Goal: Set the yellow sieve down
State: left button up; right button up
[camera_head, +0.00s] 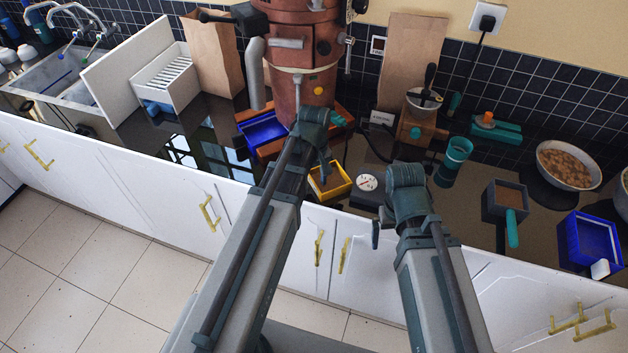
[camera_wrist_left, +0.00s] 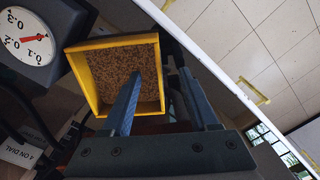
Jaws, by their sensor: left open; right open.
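The yellow sieve (camera_head: 334,193) is a square, open-topped box with brown grains inside. In the head view it is by the counter's front edge, below the red-brown machine; it looks level, but its underside is hidden. It also shows in the left wrist view (camera_wrist_left: 86,85). My left gripper (camera_head: 325,172) is at the sieve, jaws apart. In the left wrist view one finger is over the grains and the other is outside the right wall, so that wall lies between the open fingers (camera_wrist_left: 160,90). My right gripper (camera_head: 378,228) is right of the sieve, mostly hidden by its arm, and empty.
A dial scale (camera_head: 367,182) stands close right of the sieve. A blue tray (camera_head: 263,129) is behind left. A grey square sieve (camera_head: 506,199), a teal cup (camera_head: 452,160), a blue box (camera_head: 590,241) and a bowl (camera_head: 567,165) stand farther right. Dark counter is clear between some of them.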

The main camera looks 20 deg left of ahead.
pick_arm(q)
notch_tip(320, 180, up, 8)
jog(key=p, duration=0.8)
jog(key=shift+r, duration=0.1)
jog(key=shift+d, duration=0.1)
dwell(0.4)
jog(key=s+d+m+y, duration=0.1)
jog(key=s+d+m, duration=1.1)
jog(key=shift+f, duration=0.3)
